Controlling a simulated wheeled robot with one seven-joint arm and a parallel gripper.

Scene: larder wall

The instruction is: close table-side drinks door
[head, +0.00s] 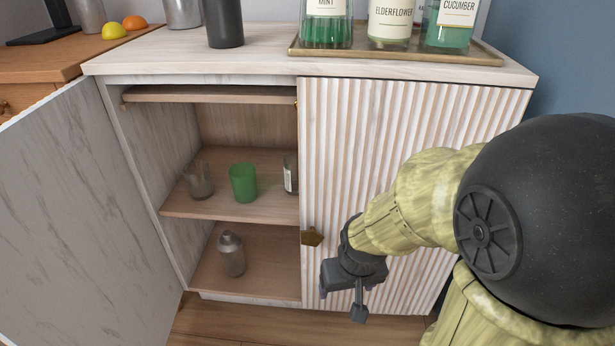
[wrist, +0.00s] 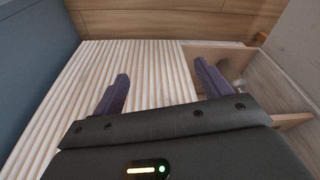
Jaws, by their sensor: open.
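The table-side drinks door (head: 70,215) stands wide open at the left of the head view, its pale grey-veined inner face showing. Its outer face and handle are hidden. The cabinet's other door (head: 400,135), pale and fluted, is shut, with a small brass handle (head: 312,237) at its inner edge. My gripper (head: 340,300) is in front of the lower part of this shut door, right of the open compartment and well apart from the open door. In the wrist view its two dark fingers (wrist: 160,88) are spread with nothing between them.
The open compartment holds a green tumbler (head: 243,182), a clear glass (head: 199,180), a partly hidden jar (head: 290,173) and a grey shaker (head: 231,254). A brass tray (head: 470,57) with bottles sits on top. A wooden table (head: 30,62) stands behind the open door.

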